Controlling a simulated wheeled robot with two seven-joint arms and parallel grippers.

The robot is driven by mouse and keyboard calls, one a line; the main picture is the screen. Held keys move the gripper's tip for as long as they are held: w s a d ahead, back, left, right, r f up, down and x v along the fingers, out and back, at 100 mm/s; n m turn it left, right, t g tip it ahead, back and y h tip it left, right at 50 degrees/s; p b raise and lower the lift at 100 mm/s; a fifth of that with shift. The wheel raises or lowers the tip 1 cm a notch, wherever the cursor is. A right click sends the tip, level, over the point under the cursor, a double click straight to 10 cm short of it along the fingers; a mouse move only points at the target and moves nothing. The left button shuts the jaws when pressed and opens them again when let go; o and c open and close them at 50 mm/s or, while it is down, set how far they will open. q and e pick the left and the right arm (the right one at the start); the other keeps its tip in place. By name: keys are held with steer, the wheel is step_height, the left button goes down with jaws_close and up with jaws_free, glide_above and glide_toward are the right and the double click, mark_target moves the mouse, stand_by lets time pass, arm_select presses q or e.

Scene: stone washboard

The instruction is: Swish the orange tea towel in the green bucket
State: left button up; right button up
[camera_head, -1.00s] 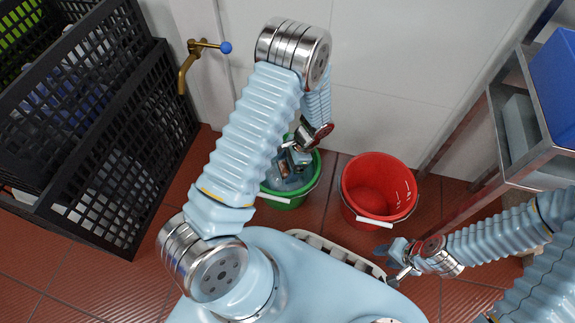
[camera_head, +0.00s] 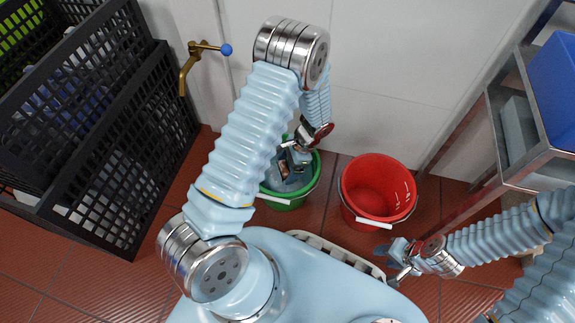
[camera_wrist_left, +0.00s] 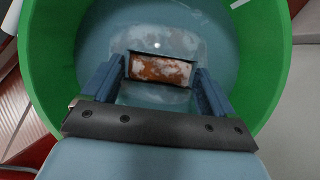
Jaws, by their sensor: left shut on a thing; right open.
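The green bucket (camera_head: 304,190) stands on the floor by the wall, partly hidden behind my left arm in the head view. In the left wrist view its green wall (camera_wrist_left: 276,60) rings pale bluish water. The orange tea towel (camera_wrist_left: 160,69) shows there as an orange and whitish bundle between the fingers, inside the bucket. My left gripper (camera_wrist_left: 160,85) is shut on it, pointing down into the bucket. Whether the towel's lower part is under water I cannot tell. My right gripper (camera_head: 388,262) is open and empty, low over the floor below the red bucket.
A red bucket (camera_head: 349,205) stands just right of the green one. Black crates (camera_head: 120,150) are stacked at the left. A brass tap (camera_head: 190,65) with a blue knob is on the wall. A metal rack (camera_head: 497,110) with a blue bin (camera_head: 555,85) stands at the right.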

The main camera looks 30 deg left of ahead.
arm_select(q)
steer(key=shift+f, duration=0.5)
steer(key=shift+r, duration=0.1)
arm_select(e)
steer(key=shift+f, duration=0.3)
arm_select(q)
step_height(320, 180, up, 14)
steer(key=p, duration=1)
arm_select(e)
step_height(320, 180, up, 10)
steer(key=shift+d, duration=0.3)
